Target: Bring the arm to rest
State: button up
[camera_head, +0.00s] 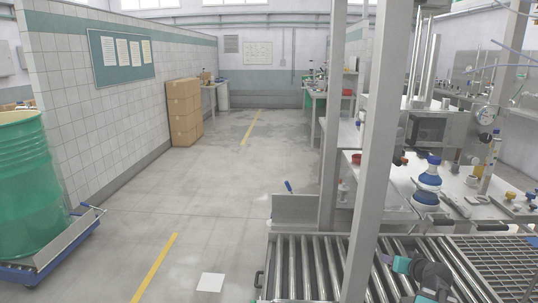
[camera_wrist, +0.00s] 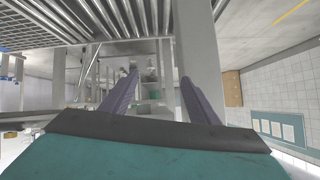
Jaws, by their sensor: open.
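My gripper (camera_head: 386,259) shows at the lower right of the head view, above the roller conveyor (camera_head: 313,268), with a dark wrist and teal body behind it. In the wrist view my gripper (camera_wrist: 159,77) has two purple-grey fingers spread apart, with nothing between them. The wrist picture is upside down, with the rollers and grating at its top. The fingers touch nothing that I can see. Most of my arm is out of the head view.
A steel post (camera_head: 370,150) stands beside my gripper. A bench with a blue-and-white bottle (camera_head: 428,182) and a gauge (camera_head: 486,115) is at the right. A green drum (camera_head: 25,185) sits on a blue trolley (camera_head: 55,258) at the left. The middle floor is clear, with boxes (camera_head: 184,112) beyond.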

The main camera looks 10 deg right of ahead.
jog(key=s+a+f+n+g+y+p, duration=0.1)
jog(key=s+a+f+g+y+p, duration=0.2)
jog(key=a+f, duration=1.1)
jog(key=s+a+f+n+g+y, duration=0.15)
jog(key=a+f+g, duration=0.35)
jog(key=a+f, duration=0.85)
jog(key=s+a+f+n+g+p, duration=0.1)
jog(key=s+a+f+g, duration=0.1)
jog(key=s+a, duration=0.3)
jog(key=s+a+f+n+g+h+p, duration=0.1)
jog(key=s+a+f+g, duration=0.2)
jog(key=s, duration=0.9)
jog(key=s+a+f+n+g+p, duration=0.1)
jog(key=s+a+f+g, duration=0.2)
jog(key=s+a, duration=0.5)
jog(key=shift+s+a+f, duration=0.25)
jog(key=shift+a+f, duration=0.45)
jog(key=shift+f, duration=0.15)
